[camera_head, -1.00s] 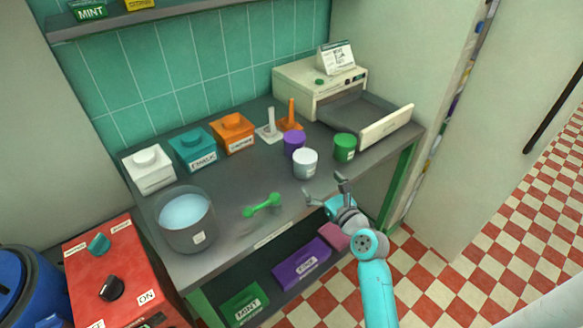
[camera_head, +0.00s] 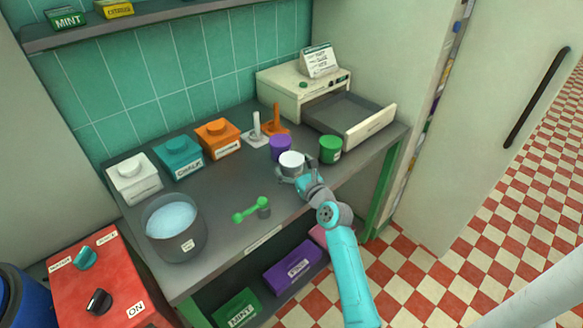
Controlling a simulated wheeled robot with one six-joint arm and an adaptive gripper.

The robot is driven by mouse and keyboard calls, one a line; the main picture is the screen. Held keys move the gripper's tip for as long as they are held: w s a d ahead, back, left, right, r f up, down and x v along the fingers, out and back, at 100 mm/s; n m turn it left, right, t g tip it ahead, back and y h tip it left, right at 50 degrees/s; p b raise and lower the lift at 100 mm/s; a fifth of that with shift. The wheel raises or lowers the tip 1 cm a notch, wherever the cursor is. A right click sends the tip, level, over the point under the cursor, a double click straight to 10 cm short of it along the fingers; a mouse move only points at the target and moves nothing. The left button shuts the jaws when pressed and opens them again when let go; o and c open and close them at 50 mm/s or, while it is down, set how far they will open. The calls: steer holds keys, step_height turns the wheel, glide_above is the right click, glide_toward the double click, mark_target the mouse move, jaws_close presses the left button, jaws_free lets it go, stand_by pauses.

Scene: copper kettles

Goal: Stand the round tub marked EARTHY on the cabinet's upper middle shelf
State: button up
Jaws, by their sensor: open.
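Three small round tubs stand close together on the grey worktop (camera_head: 215,195): a purple one (camera_head: 280,150), a white-topped one (camera_head: 291,159) and a green one (camera_head: 330,150). I cannot read their labels, so I cannot tell which is marked EARTHY. My gripper (camera_head: 293,178) is open, low at the near side of the white tub, with a finger by its left side. Whether it touches the tub is unclear, and my gripper hides the tub's lower front. A pale door with a dark handle (camera_head: 538,97) stands at right; no cabinet shelves show there.
A cream machine with an open drawer (camera_head: 350,118) stands behind the tubs. White, teal and orange lidded boxes line the back. A pot (camera_head: 173,226) and green scoop (camera_head: 250,210) are at left. A wall shelf (camera_head: 150,23) holds small boxes.

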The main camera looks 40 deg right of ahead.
steer(key=shift+w, duration=0.35)
steer(key=c, duration=1.3)
